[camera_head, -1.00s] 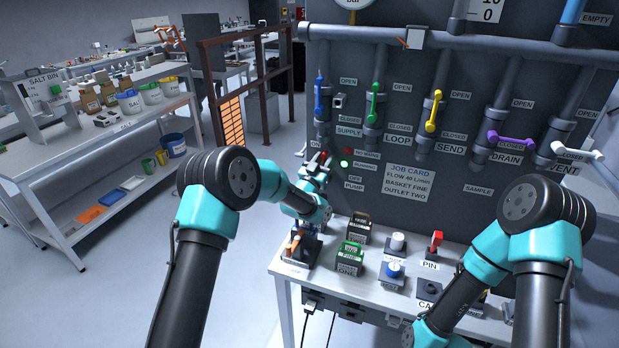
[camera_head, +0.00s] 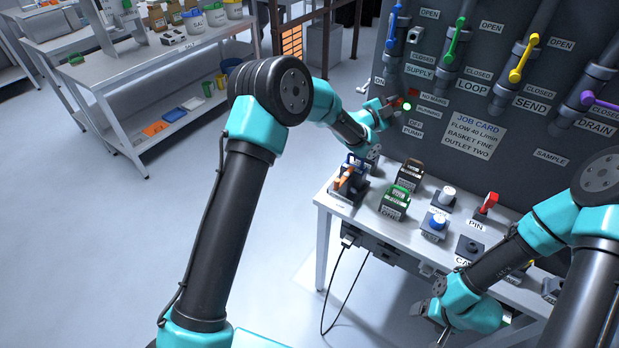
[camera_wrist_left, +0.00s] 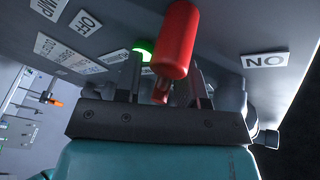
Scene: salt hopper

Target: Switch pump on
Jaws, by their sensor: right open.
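The pump switch is a red lever (camera_wrist_left: 175,40) on the grey panel, large in the left wrist view. It stands between the two fingers of my left gripper (camera_wrist_left: 165,85), closer to the right-hand finger in that view. The fingers look apart, with a gap on the other side. An OFF label (camera_wrist_left: 90,22) and an ON label (camera_wrist_left: 264,60) sit on either side. In the head view my left gripper (camera_head: 393,106) is at the panel beside the PUMP label (camera_head: 413,131) and hides most of the lever. My right gripper (camera_head: 436,322) is low at the table front, open.
A green lamp (camera_head: 407,107) glows beside my left gripper. Coloured valve handles, such as the blue one (camera_head: 393,27) and green one (camera_head: 455,40), line the panel above. Below, the white table (camera_head: 335,203) carries several blocks and knobs. The floor at left is clear.

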